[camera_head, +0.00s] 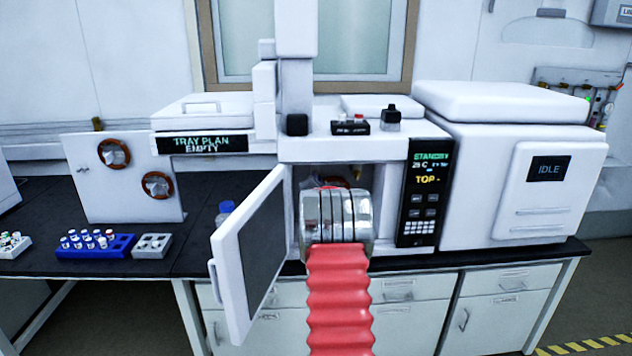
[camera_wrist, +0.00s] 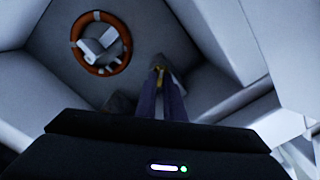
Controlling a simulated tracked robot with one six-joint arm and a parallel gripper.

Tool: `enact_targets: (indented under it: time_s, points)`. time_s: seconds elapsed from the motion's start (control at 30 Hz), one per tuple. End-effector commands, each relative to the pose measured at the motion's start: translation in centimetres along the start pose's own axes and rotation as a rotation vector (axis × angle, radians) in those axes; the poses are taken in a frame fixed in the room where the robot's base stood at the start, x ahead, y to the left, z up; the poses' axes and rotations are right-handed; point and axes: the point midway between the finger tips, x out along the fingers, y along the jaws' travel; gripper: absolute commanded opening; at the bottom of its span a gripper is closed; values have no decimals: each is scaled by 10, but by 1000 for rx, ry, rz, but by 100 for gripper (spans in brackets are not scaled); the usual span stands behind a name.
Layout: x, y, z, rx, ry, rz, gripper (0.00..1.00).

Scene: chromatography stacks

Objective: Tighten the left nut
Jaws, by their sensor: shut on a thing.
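The oven door (camera_head: 250,262) of the white instrument stands open to the left, and my arm reaches into the oven. In the wrist view my gripper (camera_wrist: 160,74) is shut on a small yellowish nut (camera_wrist: 160,70) inside the oven. The fingers hide most of the nut, and I cannot tell whether it is the left one or how tight it is. An orange-brown column coil (camera_wrist: 77,57) is left of the fingertips, apart from them. In the head view my arm hides the gripper and nut.
Oven walls (camera_wrist: 215,90) surround the gripper closely. The control panel (camera_head: 420,190) is right of the opening. At left are a panel with two coils (camera_head: 125,200), a blue vial rack (camera_head: 120,246), a grey rack (camera_head: 152,246) and a blue-capped bottle (camera_head: 225,209).

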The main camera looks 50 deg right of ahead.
Motion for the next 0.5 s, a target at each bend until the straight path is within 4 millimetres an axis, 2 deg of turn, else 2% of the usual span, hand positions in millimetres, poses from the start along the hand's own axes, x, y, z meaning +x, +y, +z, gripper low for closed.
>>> enact_targets:
  time_s: [0.5]
  points:
    - [0, 4, -3, 483, 6, 1, 0]
